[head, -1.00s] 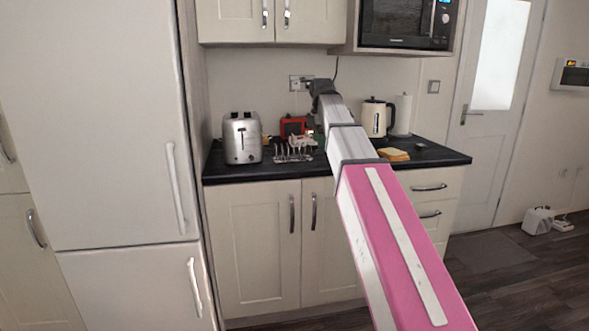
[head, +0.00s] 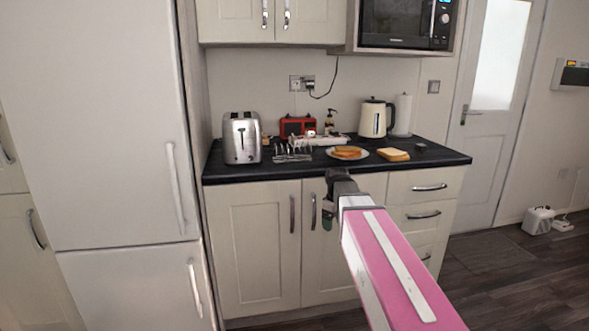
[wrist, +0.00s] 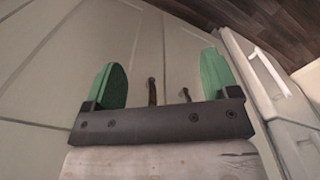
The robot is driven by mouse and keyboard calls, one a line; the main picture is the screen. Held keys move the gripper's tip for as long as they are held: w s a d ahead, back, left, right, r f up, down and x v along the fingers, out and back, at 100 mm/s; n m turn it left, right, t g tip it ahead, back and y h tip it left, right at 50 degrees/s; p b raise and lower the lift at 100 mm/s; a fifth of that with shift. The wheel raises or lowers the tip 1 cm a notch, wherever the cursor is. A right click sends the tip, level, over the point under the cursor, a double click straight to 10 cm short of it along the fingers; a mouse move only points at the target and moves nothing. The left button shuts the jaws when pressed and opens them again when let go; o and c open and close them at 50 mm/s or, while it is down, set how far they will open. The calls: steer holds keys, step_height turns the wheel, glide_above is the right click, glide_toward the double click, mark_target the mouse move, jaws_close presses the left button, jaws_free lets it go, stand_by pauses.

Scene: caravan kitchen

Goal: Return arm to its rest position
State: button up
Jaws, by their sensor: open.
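My arm reaches forward from the bottom right of the head view, with its end in front of the cupboard doors, below the counter edge. My gripper (head: 328,214) is partly hidden by the arm there. In the wrist view, my gripper (wrist: 160,86) shows two green fingers wide apart with nothing between them. Cupboard handles appear beyond the fingers, in front of pale doors.
A tall fridge (head: 100,120) stands left.

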steer(key=s+d+f+m, duration=0.2)
steer(key=s+f+m, duration=0.2)
steer(key=s+f, duration=0.3)
steer(key=s+d+f+m, duration=0.2)
steer(key=s+f+m, duration=0.3)
steer(key=s+f, duration=0.3)
step_height(320, 180, down, 4)
steer(key=shift+r, duration=0.1)
steer(key=shift+d, duration=0.1)
stand_by(1.4)
